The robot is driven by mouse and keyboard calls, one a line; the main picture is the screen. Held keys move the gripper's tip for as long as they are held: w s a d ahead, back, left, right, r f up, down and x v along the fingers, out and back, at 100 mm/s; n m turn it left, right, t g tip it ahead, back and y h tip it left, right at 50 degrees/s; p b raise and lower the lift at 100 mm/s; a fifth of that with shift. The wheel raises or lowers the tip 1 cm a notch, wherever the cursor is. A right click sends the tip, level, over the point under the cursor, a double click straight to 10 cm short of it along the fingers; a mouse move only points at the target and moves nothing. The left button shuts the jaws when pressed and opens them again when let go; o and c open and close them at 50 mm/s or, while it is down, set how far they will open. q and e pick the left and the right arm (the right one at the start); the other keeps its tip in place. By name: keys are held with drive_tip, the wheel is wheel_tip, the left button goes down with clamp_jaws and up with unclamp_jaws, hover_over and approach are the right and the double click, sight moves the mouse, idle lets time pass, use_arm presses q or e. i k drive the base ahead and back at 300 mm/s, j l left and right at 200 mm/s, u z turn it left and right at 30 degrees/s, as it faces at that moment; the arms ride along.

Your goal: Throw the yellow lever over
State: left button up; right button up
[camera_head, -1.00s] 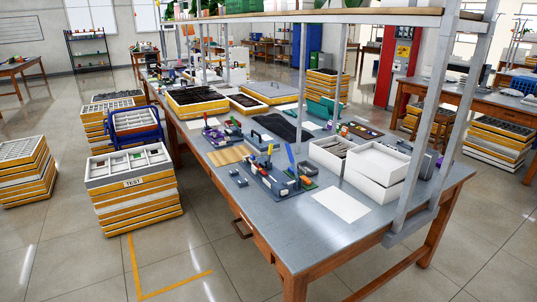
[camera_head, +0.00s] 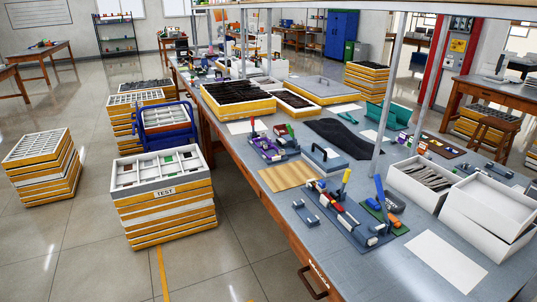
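The yellow lever (camera_head: 346,178) stands nearly upright on a small blue and red fixture (camera_head: 338,207) on the grey workbench (camera_head: 370,268). It tilts slightly to the right at its top. A blue lever (camera_head: 380,190) stands to its right, beside a green board with an orange block. Neither of my grippers shows in the head view, so their state is hidden.
A wooden board (camera_head: 289,176) and a purple-levered fixture (camera_head: 266,147) lie behind and left of the yellow lever. White boxes (camera_head: 490,208) stand at the right. A shelf post (camera_head: 390,95) rises behind. White paper (camera_head: 432,262) lies in front. A tray stack marked TEST (camera_head: 165,205) stands on the floor.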

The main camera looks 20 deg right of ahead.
sight(345, 180)
drive_tip(key=i+j, duration=0.1)
drive_tip(key=i, duration=0.55)
drive_tip(key=i+j+z, duration=0.1)
drive_tip(key=i, duration=0.5)
